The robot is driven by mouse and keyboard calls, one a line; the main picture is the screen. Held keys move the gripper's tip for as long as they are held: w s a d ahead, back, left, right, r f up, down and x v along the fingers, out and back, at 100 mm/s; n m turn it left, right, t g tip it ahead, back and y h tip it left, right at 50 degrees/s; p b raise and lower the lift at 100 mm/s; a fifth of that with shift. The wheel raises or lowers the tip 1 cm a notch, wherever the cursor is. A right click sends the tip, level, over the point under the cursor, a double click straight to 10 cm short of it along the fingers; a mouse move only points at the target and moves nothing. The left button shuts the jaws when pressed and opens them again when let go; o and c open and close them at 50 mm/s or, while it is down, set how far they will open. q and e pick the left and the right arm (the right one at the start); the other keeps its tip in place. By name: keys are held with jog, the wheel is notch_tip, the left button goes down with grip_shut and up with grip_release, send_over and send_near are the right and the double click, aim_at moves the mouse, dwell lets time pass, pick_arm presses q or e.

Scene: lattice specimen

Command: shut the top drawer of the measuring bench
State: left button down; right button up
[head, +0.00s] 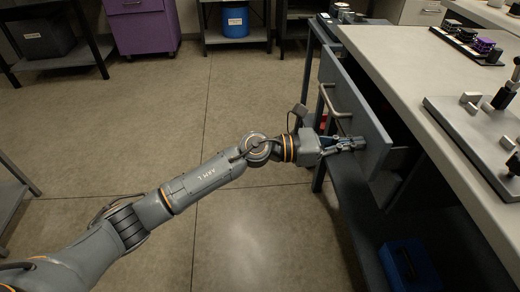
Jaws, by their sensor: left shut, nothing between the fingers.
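The measuring bench (420,60) stands at the right with a pale top. Its top drawer (350,97) is pulled part way out, its grey front standing away from the bench. A dark gap shows between the front and the bench edge. A curved metal handle (332,112) is on the drawer front. My left gripper (358,143) is shut and empty, with its fingertips at the near lower part of the drawer front. I cannot tell if they touch it. My right gripper is not in view.
A fixture plate (462,125) and a rack of dark and purple parts (468,42) stand on the bench. A blue box (408,268) sits on the shelf below. A purple cabinet (142,28) and a blue bin (235,20) stand farther back. The floor left of the bench is clear.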

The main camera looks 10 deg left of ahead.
pick_arm(q)
jog(key=b+x, duration=0.1)
jog(key=x, duration=0.6)
jog(key=shift+w+d, duration=0.1)
jog(key=shift+d, duration=0.2)
jog(key=shift+r, duration=0.2)
